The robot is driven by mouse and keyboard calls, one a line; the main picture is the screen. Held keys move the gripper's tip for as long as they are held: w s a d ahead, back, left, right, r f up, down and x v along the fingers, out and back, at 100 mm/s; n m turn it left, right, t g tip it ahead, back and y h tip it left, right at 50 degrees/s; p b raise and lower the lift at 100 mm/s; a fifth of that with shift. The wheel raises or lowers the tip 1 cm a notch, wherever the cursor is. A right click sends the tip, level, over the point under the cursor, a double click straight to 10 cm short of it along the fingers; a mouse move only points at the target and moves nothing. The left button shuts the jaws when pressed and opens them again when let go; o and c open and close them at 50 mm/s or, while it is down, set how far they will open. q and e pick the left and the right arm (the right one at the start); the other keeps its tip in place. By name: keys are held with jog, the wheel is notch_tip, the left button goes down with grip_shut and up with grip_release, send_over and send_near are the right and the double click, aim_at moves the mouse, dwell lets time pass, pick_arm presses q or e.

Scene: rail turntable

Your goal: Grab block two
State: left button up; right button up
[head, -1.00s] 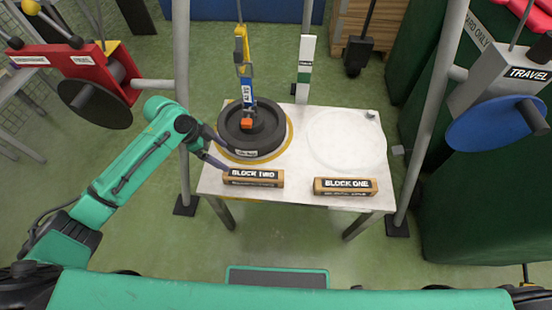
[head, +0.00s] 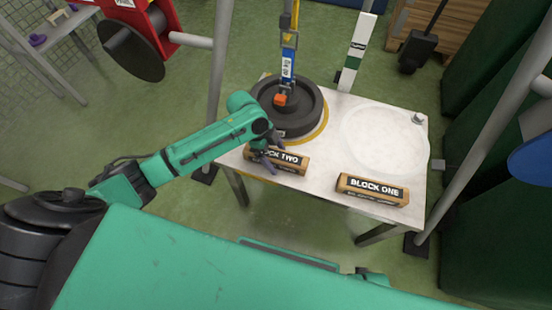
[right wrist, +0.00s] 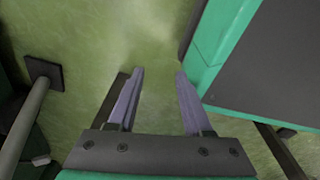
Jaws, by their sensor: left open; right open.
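Block two (head: 293,161) is a brown wooden block with a black label reading "BLOCK TWO". It lies near the front left edge of the white table (head: 330,153). My left gripper (head: 272,160) is open at the left end of block two, its fingers over that end and hiding part of the label. I cannot tell whether the fingers touch it. Block one (head: 373,190) is a similar labelled block at the table's front right. My right gripper (right wrist: 158,88) is open and empty in the right wrist view, above the green floor.
A black round weight (head: 290,105) stands behind block two, with a blue and yellow hanging strap (head: 288,62) and an orange piece (head: 281,99) at its middle. Grey posts (head: 218,75) flank the table.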

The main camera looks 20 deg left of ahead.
pick_arm(q)
grip_shut()
jog(key=shift+r, duration=0.1)
